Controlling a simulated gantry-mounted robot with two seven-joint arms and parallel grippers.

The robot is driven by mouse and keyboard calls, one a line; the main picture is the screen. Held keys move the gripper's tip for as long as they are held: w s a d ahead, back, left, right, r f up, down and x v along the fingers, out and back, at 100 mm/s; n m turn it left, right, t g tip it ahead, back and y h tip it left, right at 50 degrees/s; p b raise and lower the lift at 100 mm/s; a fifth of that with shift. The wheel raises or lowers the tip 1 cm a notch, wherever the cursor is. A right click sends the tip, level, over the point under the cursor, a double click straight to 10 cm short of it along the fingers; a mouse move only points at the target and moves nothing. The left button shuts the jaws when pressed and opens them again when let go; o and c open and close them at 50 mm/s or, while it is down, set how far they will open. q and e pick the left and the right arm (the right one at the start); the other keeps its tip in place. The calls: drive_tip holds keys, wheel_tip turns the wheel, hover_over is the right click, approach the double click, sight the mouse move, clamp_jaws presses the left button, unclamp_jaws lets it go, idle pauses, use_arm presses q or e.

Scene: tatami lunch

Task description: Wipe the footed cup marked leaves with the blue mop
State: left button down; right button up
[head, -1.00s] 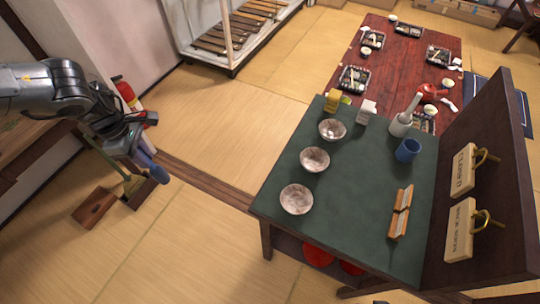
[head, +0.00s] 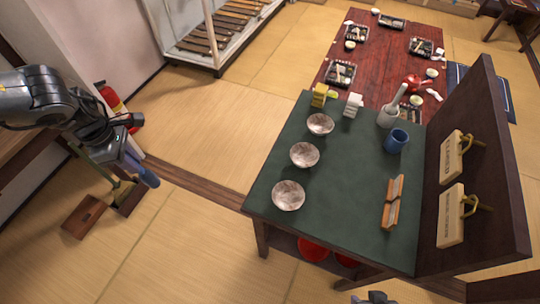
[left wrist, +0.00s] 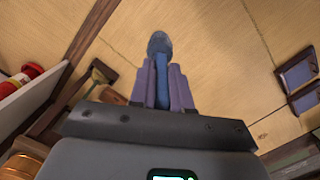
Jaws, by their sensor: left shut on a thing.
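My left gripper (head: 136,168) is shut on the blue mop (head: 149,179), at the left of the head view above the tatami. In the left wrist view the fingers (left wrist: 162,88) hold the mop (left wrist: 160,48) between them, its rounded blue end pointing away. Three speckled footed cups stand in a row on the green table: a near one (head: 288,196), a middle one (head: 304,155) and a far one (head: 320,124). I cannot read which is marked leaves. The mop is well apart from them. A small grey part at the bottom edge may be my right gripper (head: 375,298).
The green tabletop (head: 335,205) also carries a blue mug (head: 397,141), a mortar with pestle (head: 389,116), a wooden rack (head: 392,202) and yellow and white blocks. A dark upright board (head: 480,170) borders its right. Open tatami (head: 195,235) lies between mop and table.

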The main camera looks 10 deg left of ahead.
use_arm(q)
drive_tip(key=n, duration=0.2)
drive_tip(key=n+b, duration=0.1)
drive_tip(key=n, duration=0.1)
drive_tip(key=shift+d+f+n, duration=0.1)
drive_tip(key=shift+d+n, duration=0.1)
drive_tip(key=shift+n, duration=0.2)
drive_tip(key=n, duration=0.5)
drive_tip(key=shift+d+t+y+b, duration=0.15)
drive_tip(key=shift+t+y+b, duration=0.25)
drive_tip(key=m, duration=0.2)
drive_tip(key=shift+w+m+p, duration=0.1)
drive_tip(key=shift+m+p, duration=0.2)
drive_tip(key=shift+p, duration=0.05)
drive_tip(key=m, duration=0.4)
drive_tip(key=shift+w+m+g+h+p, duration=0.15)
drive_tip(key=shift+m+g+h+p, duration=0.15)
drive_tip(key=shift+g+p, duration=0.1)
drive_tip(key=m, duration=0.4)
drive_tip(key=shift+w+d, duration=0.1)
drive_tip(key=shift+w, duration=0.05)
drive_tip(key=shift+d+m+g+p, duration=0.1)
drive_tip(key=shift+m+g+p, duration=0.2)
drive_tip(key=shift+m, duration=1)
